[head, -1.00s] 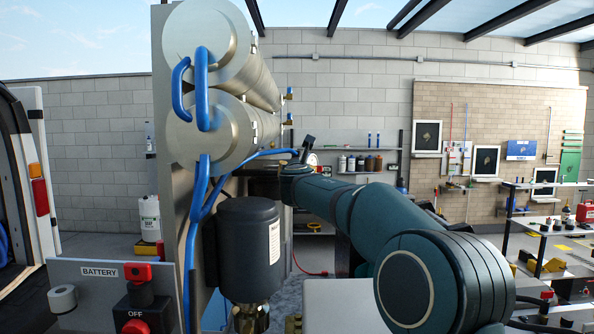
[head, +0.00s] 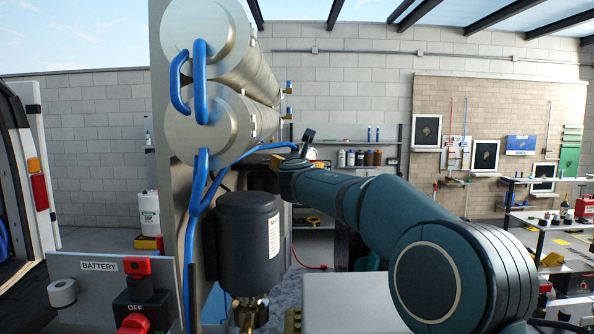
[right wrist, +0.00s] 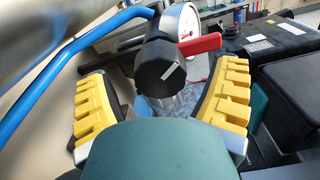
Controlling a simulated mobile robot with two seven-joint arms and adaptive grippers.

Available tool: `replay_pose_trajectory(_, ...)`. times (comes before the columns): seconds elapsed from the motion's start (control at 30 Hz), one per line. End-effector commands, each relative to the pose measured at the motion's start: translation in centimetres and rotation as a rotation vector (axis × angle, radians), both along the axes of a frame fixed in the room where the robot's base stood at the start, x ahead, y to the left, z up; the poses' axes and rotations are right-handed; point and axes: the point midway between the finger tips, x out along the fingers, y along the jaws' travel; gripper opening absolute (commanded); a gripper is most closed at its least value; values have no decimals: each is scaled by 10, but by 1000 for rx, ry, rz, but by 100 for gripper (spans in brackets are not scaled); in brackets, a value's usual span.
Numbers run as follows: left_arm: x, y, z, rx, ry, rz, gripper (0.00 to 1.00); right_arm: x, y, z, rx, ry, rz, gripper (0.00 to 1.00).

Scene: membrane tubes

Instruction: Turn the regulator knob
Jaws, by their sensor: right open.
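The regulator knob (right wrist: 160,65) is a black cylinder with a white line on its end face, near the middle of the right wrist view. My right gripper (right wrist: 164,92) is open, with one yellow-padded finger on each side of the knob and visible gaps between. A round white gauge (right wrist: 182,22) and a red lever (right wrist: 200,44) show just behind the knob. In the head view my right gripper (head: 283,163) is mostly hidden at the far end of the arm. My left gripper is not in view.
A blue hose (right wrist: 62,66) runs to the regulator from the left. Two metal membrane tubes (head: 262,120) and a black canister (head: 248,238) stand left of my right arm. A black case (right wrist: 270,38) lies to the right of the lever in the wrist view.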

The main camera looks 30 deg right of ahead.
Motion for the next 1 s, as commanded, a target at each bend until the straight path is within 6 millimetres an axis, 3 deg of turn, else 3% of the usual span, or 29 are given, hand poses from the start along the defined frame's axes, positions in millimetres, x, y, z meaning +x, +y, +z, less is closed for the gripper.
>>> replay_pose_trajectory(0.5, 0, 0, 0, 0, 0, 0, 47, -78, 48, 1, 0, -3, 3, 85)
replay_pose_trajectory(1.0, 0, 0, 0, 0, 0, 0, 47, -88, 54, 1, -2, -3, 1, 85)
